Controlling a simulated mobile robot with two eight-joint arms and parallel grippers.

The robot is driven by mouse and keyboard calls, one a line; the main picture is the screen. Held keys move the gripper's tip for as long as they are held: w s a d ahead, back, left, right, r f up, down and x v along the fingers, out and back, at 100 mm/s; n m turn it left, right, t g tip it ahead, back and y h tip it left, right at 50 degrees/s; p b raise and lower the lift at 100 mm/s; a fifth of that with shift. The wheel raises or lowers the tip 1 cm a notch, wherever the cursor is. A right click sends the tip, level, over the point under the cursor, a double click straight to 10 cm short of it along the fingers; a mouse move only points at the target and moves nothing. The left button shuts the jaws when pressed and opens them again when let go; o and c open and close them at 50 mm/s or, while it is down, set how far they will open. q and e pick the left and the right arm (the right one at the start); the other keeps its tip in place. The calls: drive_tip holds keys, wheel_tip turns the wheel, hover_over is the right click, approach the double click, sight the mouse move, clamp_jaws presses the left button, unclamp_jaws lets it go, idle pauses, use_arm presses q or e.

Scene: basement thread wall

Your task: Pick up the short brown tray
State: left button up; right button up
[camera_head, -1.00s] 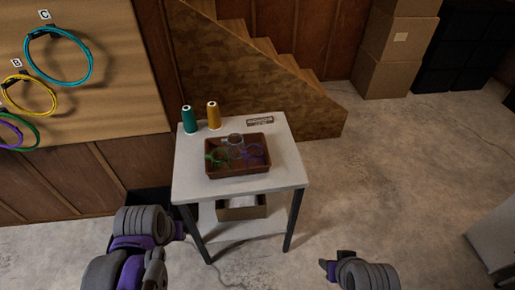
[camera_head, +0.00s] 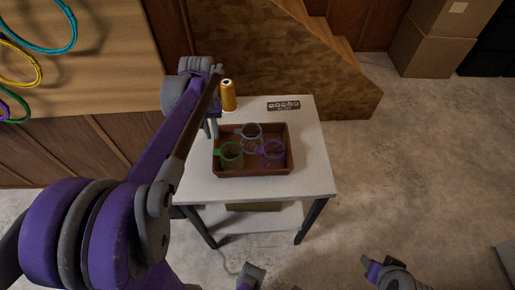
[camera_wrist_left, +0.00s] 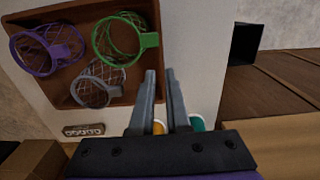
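The short brown tray (camera_head: 250,172) lies on a small white table and holds a green, a grey and a purple wire-like cup. In the left wrist view the tray (camera_wrist_left: 150,15) fills the upper left. My left gripper (camera_head: 211,132) points down at the tray's left side wall. In the wrist view its two fingers (camera_wrist_left: 162,72) are a narrow gap apart, with nothing seen held between them; the tips are close by the tray's edge, and I cannot tell whether they touch it.
The white table (camera_head: 315,180) also bears an orange thread spool (camera_head: 228,96) and a small dark label block (camera_head: 283,105) behind the tray. A teal spool (camera_wrist_left: 197,123) shows behind the left fingers in the wrist view. A wooden staircase (camera_head: 300,65) stands behind; the floor at right is clear.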

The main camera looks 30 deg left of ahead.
use_arm(q)
drive_tip(key=f, duration=0.4)
drive_tip(key=f+b, duration=0.1)
drive_tip(key=f, duration=0.3)
drive_tip(key=shift+s+d+f, duration=0.15)
drive_tip(key=shift+d+f, duration=0.05)
drive_tip(key=shift+f, duration=0.1)
clamp_jaws()
drive_tip(key=shift+r, duration=0.1)
idle(1.1)
